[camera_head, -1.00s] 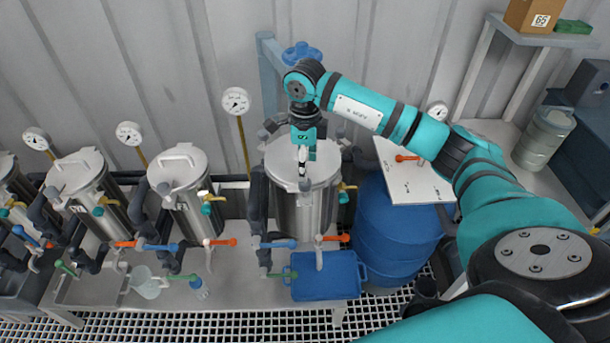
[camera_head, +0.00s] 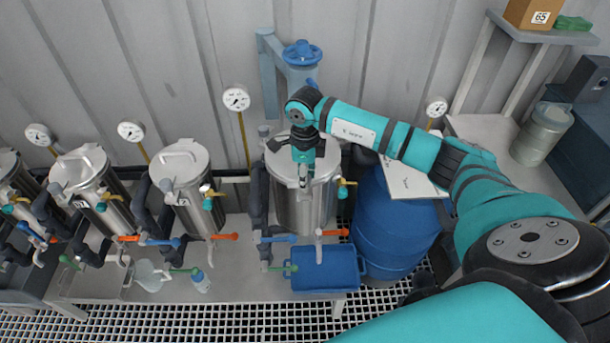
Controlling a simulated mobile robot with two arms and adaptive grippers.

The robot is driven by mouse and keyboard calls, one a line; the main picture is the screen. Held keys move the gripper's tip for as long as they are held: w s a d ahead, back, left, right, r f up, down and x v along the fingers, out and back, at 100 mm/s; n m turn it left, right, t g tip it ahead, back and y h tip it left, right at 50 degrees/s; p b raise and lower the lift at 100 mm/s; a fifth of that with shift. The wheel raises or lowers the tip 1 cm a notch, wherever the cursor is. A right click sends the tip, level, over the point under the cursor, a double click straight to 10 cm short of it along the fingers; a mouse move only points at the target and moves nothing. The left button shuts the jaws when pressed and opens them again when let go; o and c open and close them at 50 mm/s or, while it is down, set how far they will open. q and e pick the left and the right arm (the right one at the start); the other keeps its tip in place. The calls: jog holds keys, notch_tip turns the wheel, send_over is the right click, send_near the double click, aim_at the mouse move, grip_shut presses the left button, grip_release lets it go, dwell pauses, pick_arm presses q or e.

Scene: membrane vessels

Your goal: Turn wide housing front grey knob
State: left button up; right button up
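The wide housing (camera_head: 302,213) is a broad steel vessel with a round lid, right of the narrower vessels. My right gripper (camera_head: 304,184) reaches down over the front part of its lid, from an arm coming in from the right. Its fingers look close together, but they are small and I cannot tell whether they hold anything. The front grey knob cannot be made out; the gripper covers that part of the lid rim. A small grey knob (camera_head: 264,131) shows at the back left of the lid. My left gripper is not in view.
Narrower steel vessels (camera_head: 186,190) stand to the left. A blue tray (camera_head: 325,268) lies in front of the wide housing, and a blue barrel (camera_head: 393,230) stands right of it. Coloured valve handles, such as an orange one (camera_head: 335,233), stick out in front.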

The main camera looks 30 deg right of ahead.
grip_shut()
jog(key=shift+m, duration=0.3)
jog(key=m+b, duration=0.2)
jog(key=shift+f+m, duration=0.1)
jog(key=shift+m, duration=0.2)
jog(key=m+b, duration=0.1)
jog(key=m, duration=0.3)
jog(key=shift+m+b, duration=0.3)
jog(key=shift+b, duration=0.1)
jog(key=m+b, duration=0.1)
jog(key=m, duration=0.4)
jog(key=shift+r+m+b, duration=0.2)
jog(key=shift+m+b, duration=0.3)
jog(key=shift+m, duration=2)
